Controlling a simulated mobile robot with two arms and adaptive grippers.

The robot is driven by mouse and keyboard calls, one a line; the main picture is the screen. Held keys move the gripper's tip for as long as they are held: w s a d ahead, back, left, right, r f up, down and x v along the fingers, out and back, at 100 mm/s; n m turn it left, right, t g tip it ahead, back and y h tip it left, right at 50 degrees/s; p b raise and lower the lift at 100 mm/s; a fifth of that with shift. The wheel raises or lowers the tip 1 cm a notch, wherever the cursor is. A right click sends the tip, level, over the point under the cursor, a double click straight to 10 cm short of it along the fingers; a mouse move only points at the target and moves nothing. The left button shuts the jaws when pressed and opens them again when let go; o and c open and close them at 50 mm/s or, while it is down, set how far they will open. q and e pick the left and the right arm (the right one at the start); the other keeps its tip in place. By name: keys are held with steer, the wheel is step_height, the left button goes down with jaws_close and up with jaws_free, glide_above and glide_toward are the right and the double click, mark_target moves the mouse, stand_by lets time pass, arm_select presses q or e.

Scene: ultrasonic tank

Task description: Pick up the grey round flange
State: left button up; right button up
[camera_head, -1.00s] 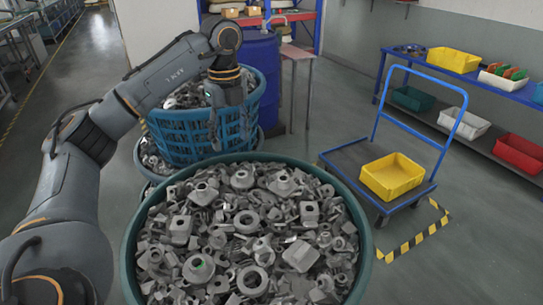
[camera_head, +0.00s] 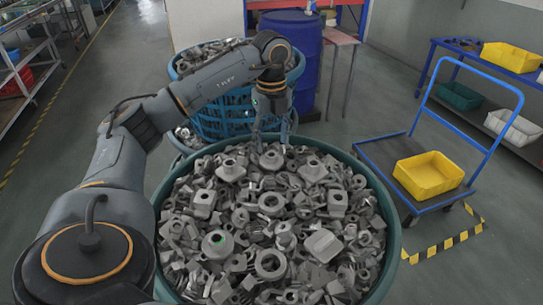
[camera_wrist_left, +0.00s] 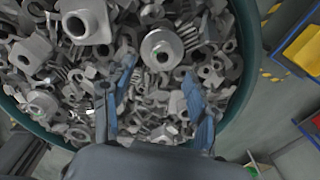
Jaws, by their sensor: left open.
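My left gripper (camera_head: 272,138) hangs fingers down over the far part of the large round tub (camera_head: 391,215), which is full of loose grey metal parts. Its fingers are apart with nothing held between them. Near the fingertips lies a grey round flange (camera_head: 271,160) with a raised hub and a hole. In the left wrist view a round flange (camera_wrist_left: 162,48) lies just beyond the open fingers (camera_wrist_left: 160,80). Other round flanges lie in the pile, one with a green spot (camera_head: 217,243). I cannot tell which one the task means. My right gripper is in neither view.
A blue basket (camera_head: 223,121) of similar parts stands behind the tub, beside a blue barrel (camera_head: 296,60). To the right is a blue trolley (camera_head: 385,157) with a yellow bin (camera_head: 428,175). Open floor lies on the left.

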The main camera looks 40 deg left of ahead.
mark_target(271, 159)
arm_select(q)
steer(key=f, duration=0.1)
steer(key=f+p, duration=0.1)
steer(key=f, duration=0.2)
steer(key=shift+w+a+f, duration=0.2)
steer(key=shift+a+f, duration=0.05)
steer(key=shift+f, duration=0.05)
steer(key=shift+c, duration=0.2)
jaws_close()
steer(key=shift+r, duration=0.1)
